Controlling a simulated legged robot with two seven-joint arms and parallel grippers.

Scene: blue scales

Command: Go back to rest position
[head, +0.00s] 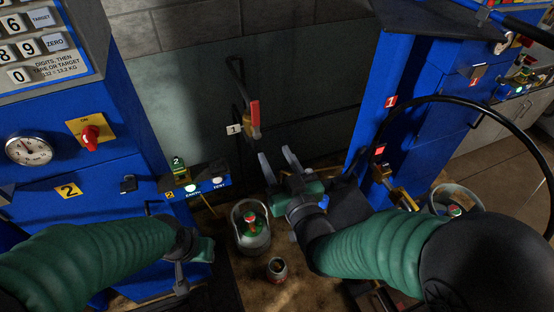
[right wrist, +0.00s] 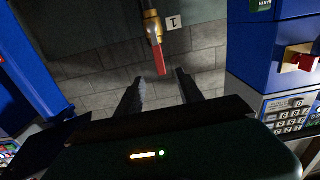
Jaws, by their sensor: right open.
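My right gripper (head: 276,156) is open and empty over the middle of the work area, with its two grey fingers pointing towards the back wall. In the right wrist view its fingers (right wrist: 160,80) stand apart with nothing between them. A brass valve with a red handle (head: 254,115) is on the wall beyond it, beside the tag marked 1; the handle also shows in the right wrist view (right wrist: 159,60).
Blue cabinets stand left (head: 60,160) and right (head: 400,80). A black hose (head: 500,115) arcs at the right.

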